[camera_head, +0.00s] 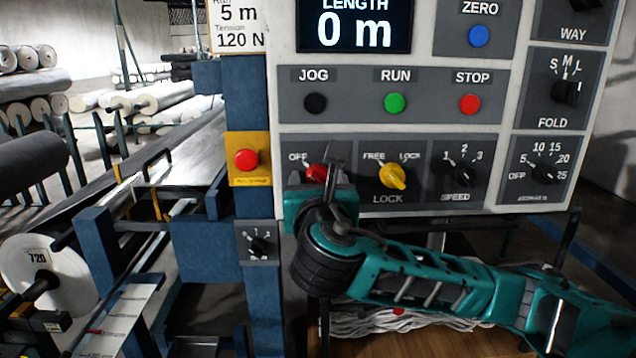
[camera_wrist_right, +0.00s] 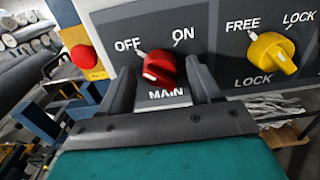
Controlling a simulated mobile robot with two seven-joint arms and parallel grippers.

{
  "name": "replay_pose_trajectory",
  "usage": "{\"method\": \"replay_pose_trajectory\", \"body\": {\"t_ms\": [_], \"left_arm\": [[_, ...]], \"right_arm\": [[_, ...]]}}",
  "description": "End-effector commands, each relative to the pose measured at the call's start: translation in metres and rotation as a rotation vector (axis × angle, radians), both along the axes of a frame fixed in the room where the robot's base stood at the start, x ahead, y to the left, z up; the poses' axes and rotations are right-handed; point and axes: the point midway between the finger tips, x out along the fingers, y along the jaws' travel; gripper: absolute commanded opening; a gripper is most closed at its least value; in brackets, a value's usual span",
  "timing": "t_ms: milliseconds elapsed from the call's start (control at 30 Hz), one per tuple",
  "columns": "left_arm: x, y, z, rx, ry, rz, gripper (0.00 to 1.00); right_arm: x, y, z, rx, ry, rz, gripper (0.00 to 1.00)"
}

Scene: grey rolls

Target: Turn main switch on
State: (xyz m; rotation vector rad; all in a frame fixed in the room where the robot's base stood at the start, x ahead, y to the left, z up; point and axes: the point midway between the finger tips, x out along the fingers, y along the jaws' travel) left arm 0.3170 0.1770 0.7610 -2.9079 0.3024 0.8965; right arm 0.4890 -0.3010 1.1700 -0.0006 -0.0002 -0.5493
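The main switch is a red knob (camera_wrist_right: 158,68) on the grey panel, labelled MAIN in the right wrist view. Its white pointer is turned toward OFF; ON is marked at its upper right. In the head view the red knob (camera_head: 315,171) is partly hidden by my right gripper (camera_head: 319,178). The right gripper is open, with one finger on each side of the knob. In the wrist view, gaps show between the knob and both fingers (camera_wrist_right: 160,74). My left gripper is out of view.
The yellow LOCK knob (camera_head: 393,176) sits close to the right of the gripper, with the SPEED knob (camera_head: 464,175) beyond. JOG (camera_head: 315,103), RUN (camera_head: 395,103) and STOP (camera_head: 469,104) buttons are above. A red button on a yellow plate (camera_head: 246,160) is to the left.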

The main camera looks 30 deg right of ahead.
Motion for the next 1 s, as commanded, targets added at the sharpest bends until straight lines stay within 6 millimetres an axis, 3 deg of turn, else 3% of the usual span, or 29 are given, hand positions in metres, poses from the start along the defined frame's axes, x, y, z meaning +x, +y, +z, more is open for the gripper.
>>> {"method": "replay_pose_trajectory", "body": {"t_ms": [67,533,1000], "left_arm": [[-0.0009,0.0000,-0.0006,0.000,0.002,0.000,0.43],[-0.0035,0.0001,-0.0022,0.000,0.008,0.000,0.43],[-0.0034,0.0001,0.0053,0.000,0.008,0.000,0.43]], "right_arm": [[0.0000,0.0000,0.0000,0.000,0.000,0.000,0.55],[0.0000,-0.0001,0.0000,0.000,0.000,0.000,0.10],[0.0002,-0.0002,0.0008,0.109,-0.064,-0.001,0.10]]}}
